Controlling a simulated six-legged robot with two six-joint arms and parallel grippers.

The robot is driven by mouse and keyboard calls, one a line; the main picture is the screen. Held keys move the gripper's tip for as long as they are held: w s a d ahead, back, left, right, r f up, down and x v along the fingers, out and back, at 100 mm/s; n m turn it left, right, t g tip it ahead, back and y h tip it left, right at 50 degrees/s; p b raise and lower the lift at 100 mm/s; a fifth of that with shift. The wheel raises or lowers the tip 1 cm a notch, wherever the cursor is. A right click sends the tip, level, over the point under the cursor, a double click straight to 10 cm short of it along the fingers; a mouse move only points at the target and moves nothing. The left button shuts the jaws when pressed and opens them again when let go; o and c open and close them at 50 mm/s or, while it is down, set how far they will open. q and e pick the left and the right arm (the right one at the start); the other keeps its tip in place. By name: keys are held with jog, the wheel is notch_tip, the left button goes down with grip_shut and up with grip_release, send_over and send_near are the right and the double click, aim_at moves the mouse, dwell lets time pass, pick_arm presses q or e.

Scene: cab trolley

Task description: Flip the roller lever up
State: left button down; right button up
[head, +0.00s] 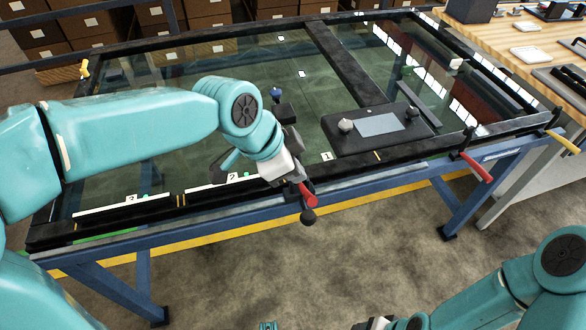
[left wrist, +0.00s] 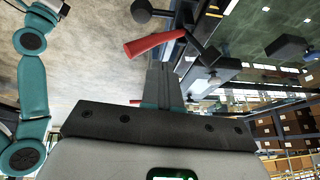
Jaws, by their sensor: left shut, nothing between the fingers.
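A red handle (head: 307,194) and a black ball-ended lever (head: 308,215) are at the table's front edge; I cannot tell which is the roller lever. The left wrist view also shows the red handle (left wrist: 155,44) and the black ball (left wrist: 141,11) on a dark rod. The ball end hangs low in the head view. My left gripper (head: 298,181) is shut and empty, close to the red handle; its fingers (left wrist: 161,72) end just short of it in the wrist view. Contact is unclear. My right arm is at the bottom right; its jaws cannot be made out.
A second red handle (head: 476,168) and a yellow handle (head: 565,143) stick out farther right along the front edge. A black console (head: 380,131) with two knobs sits on the glass table. A blue-knobbed block (head: 283,111) is behind my left wrist. The floor in front is open.

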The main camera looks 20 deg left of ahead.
pick_arm(q)
jog(key=s+a+r, duration=0.1)
jog(key=s+r, duration=0.4)
jog(key=r, duration=0.3)
jog(key=shift+a+r+p, duration=0.25)
jog(key=shift+a+p, duration=0.1)
jog(key=shift+s, duration=0.15)
